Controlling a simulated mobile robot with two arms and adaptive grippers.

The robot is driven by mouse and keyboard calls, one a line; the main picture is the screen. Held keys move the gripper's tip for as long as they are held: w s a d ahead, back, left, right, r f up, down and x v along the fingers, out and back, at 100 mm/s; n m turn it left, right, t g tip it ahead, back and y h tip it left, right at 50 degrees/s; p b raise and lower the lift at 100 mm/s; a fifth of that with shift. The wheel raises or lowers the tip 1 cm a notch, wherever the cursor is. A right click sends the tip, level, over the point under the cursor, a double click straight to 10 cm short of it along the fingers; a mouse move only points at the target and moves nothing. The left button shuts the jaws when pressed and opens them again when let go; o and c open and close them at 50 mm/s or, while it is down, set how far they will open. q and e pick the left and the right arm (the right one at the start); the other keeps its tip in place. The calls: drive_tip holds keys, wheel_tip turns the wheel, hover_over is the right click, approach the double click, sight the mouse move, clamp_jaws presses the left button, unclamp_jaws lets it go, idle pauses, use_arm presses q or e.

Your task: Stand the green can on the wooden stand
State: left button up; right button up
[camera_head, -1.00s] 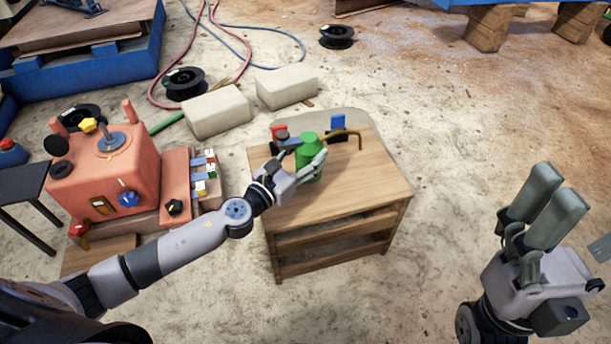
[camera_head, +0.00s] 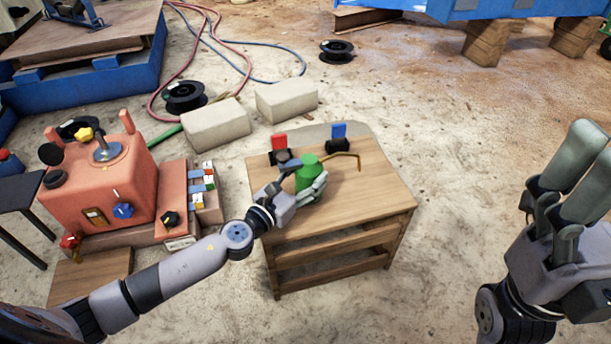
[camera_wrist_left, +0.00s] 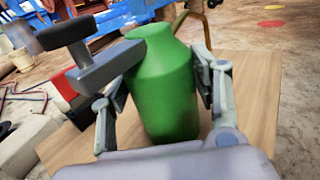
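The green can (camera_head: 308,174), with a thin brass spout, is upright over the top of the wooden stand (camera_head: 370,195). My left gripper (camera_head: 305,188) is closed around the can's sides. In the left wrist view the can (camera_wrist_left: 165,90) is between the fingers of my left gripper (camera_wrist_left: 165,105), with fingers close against both sides. Its base is hidden there, so I cannot tell if it touches the wood. My right gripper (camera_head: 570,175) is empty at the right edge, its fingers extended upward.
A red lever (camera_head: 279,143) and a blue lever (camera_head: 339,132) on dark bases stand at the stand's back edge. An orange machine (camera_head: 100,185) with knobs stands to the left. Pale blocks (camera_head: 217,124) lie behind. The stand's right front top is clear.

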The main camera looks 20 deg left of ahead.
use_arm(q)
drive_tip(key=o, duration=0.3)
